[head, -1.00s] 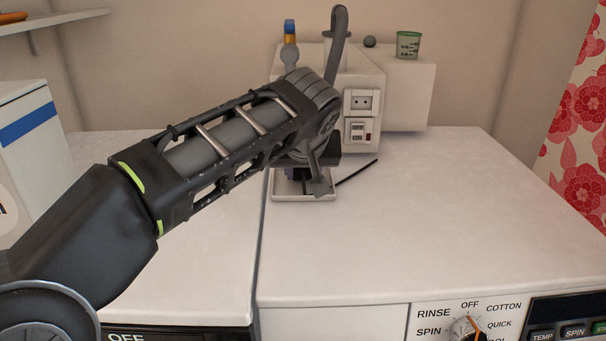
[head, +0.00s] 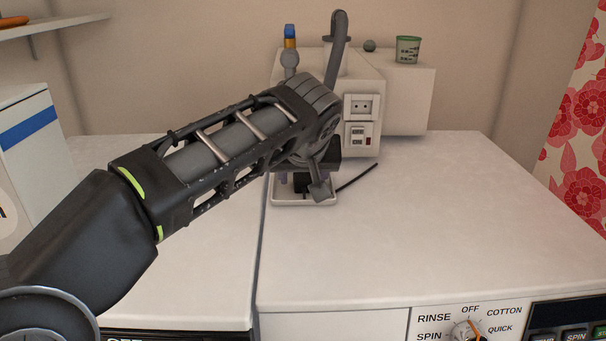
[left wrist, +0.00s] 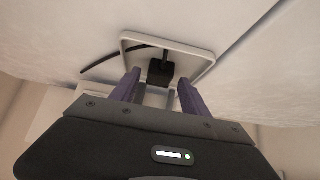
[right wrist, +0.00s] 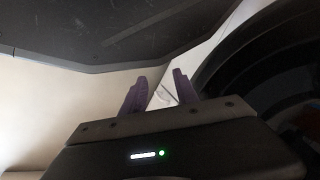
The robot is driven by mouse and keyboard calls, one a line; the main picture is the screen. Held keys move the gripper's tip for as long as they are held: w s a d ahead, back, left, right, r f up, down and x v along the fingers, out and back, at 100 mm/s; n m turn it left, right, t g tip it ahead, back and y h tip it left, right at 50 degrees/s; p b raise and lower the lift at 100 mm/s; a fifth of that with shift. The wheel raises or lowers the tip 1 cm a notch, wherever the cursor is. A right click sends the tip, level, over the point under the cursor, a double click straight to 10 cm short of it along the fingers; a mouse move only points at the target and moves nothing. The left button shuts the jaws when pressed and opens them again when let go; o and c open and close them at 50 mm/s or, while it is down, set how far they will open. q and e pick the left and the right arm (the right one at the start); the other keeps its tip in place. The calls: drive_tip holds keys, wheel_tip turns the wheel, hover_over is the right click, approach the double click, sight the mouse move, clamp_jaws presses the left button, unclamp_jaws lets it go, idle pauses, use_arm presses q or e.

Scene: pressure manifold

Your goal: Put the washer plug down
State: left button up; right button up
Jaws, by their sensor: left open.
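The black washer plug (left wrist: 161,72) sits in a shallow white tray (left wrist: 205,52), with its dark cord running out over the rim. My left gripper (left wrist: 158,84) is open, with one purple finger on each side of the plug and a gap between. In the head view the plug (head: 300,183) shows partly under my left wrist, inside the tray (head: 304,203). My right gripper (right wrist: 160,82) shows only in its own wrist view, open with nothing between its fingers.
A green-rimmed cup (head: 408,50) stands on the box at the back. The white worktop (head: 430,230) to the right is clear.

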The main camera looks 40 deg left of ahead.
use_arm(q)
drive_tip(key=p+v, duration=0.3)
drive_tip(key=v, duration=0.9)
drive_tip(key=shift+c, duration=0.3)
idle(1.0)
